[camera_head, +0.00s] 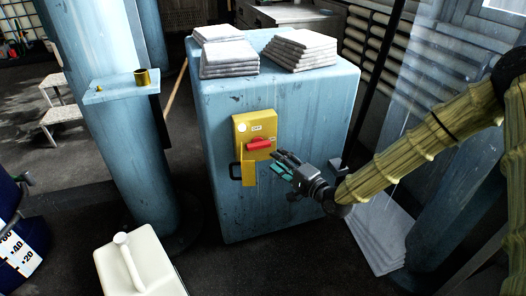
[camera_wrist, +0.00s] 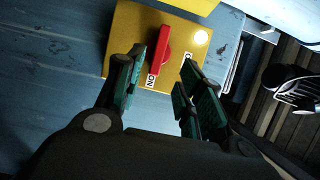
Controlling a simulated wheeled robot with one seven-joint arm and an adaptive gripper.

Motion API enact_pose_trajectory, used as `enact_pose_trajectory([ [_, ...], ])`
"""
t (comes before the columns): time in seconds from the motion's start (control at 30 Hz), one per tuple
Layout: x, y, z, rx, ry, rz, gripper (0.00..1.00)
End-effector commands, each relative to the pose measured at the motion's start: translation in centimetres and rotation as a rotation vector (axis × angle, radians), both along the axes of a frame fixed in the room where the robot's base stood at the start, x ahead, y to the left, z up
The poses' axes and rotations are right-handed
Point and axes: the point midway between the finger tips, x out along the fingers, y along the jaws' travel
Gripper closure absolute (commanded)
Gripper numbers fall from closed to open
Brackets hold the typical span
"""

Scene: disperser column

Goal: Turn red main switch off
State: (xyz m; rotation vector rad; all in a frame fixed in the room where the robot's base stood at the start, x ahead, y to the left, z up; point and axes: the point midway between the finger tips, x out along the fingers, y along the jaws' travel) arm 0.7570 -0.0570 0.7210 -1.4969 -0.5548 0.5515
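The red main switch (camera_head: 259,144) is a red handle on a yellow box (camera_head: 241,140) on the front of a blue cabinet (camera_head: 225,185). In the wrist view, the red handle (camera_wrist: 161,48) lies lengthwise between my fingers and its near end points at the "ON" label (camera_wrist: 151,81). A second label, partly hidden by a finger, sits to the right. My gripper (camera_head: 281,164) is just right of and below the switch in the head view. In the wrist view, its green-padded fingers (camera_wrist: 160,72) are spread apart with nothing held. I cannot tell whether they touch the box.
A round white lamp (camera_head: 241,127) sits on the box. A yellow plate (camera_head: 249,172) hangs below it beside a black cabinet handle (camera_head: 234,171). Stacks of sacks (camera_head: 301,49) lie on the cabinet. A blue column (camera_head: 130,150) stands left, and a white canister (camera_head: 150,263) stands in front.

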Motion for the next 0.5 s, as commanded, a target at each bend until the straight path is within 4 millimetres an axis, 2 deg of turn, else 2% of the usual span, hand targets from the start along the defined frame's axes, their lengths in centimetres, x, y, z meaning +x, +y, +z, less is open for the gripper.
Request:
enact_pose_trajectory([
  [0.2, 2.7, 2.4, -0.1, -0.001, 0.000, 0.001, 0.62],
  [0.5, 5.8, 5.0, -0.1, -0.003, 0.000, 0.001, 0.62],
])
